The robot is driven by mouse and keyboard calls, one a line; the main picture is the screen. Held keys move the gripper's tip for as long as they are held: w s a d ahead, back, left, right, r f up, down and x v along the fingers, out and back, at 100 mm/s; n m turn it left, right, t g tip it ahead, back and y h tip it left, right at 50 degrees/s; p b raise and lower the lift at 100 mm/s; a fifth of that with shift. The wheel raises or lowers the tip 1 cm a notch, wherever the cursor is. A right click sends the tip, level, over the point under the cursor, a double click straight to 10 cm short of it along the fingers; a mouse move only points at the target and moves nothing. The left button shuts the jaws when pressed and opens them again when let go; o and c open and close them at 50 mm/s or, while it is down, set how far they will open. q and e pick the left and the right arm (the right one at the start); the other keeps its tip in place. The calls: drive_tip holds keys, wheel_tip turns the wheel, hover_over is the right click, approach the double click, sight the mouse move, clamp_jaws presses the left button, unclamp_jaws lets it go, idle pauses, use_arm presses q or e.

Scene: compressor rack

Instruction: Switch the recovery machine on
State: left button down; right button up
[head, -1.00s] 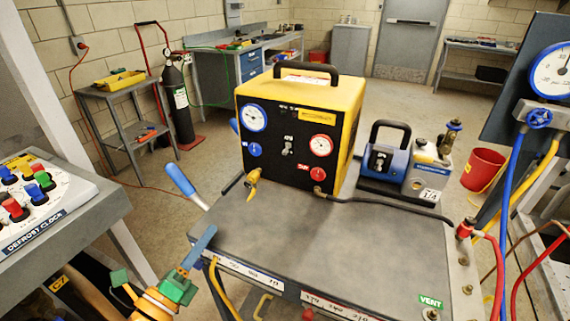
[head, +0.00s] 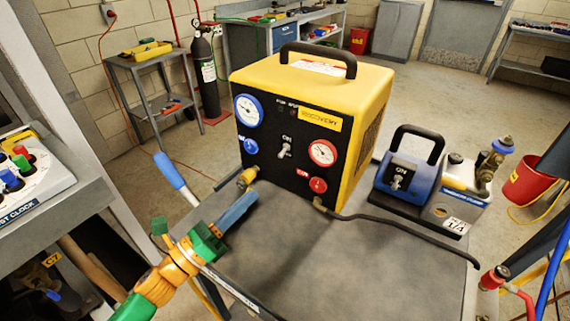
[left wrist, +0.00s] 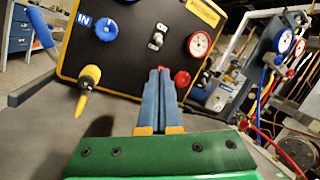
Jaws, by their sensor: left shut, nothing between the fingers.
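The yellow recovery machine (head: 345,86) with a black front panel stands on the grey cart top. Its toggle switch (head: 285,149) sits mid-panel under an "ON" label, between a blue-rimmed gauge (head: 249,111) and a red-rimmed gauge (head: 322,153). The switch also shows in the left wrist view (left wrist: 156,41). A blue knob (head: 251,146) and a red knob (head: 318,185) sit lower on the panel. My left gripper (head: 250,197) is shut and empty, its blue fingers in front of the panel, below the switch and apart from it. My right gripper is not in view.
A brass valve fitting (head: 246,178) juts from the panel's lower left, close to my left fingers. A blue vacuum pump (head: 405,184) stands to the right. A black hose (head: 400,222) crosses the cart top (head: 350,270), otherwise largely clear in front.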

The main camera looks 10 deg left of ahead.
sight(282, 153)
use_arm(q)
drive_tip(key=p+x, duration=0.2)
drive_tip(key=x, duration=0.7)
drive_tip(key=shift+w+r, duration=0.1)
drive_tip(key=shift+w+d, duration=0.25)
drive_tip(key=shift+w, duration=0.05)
drive_tip(key=shift+r+p, duration=0.1)
drive_tip(key=shift+p, duration=0.3)
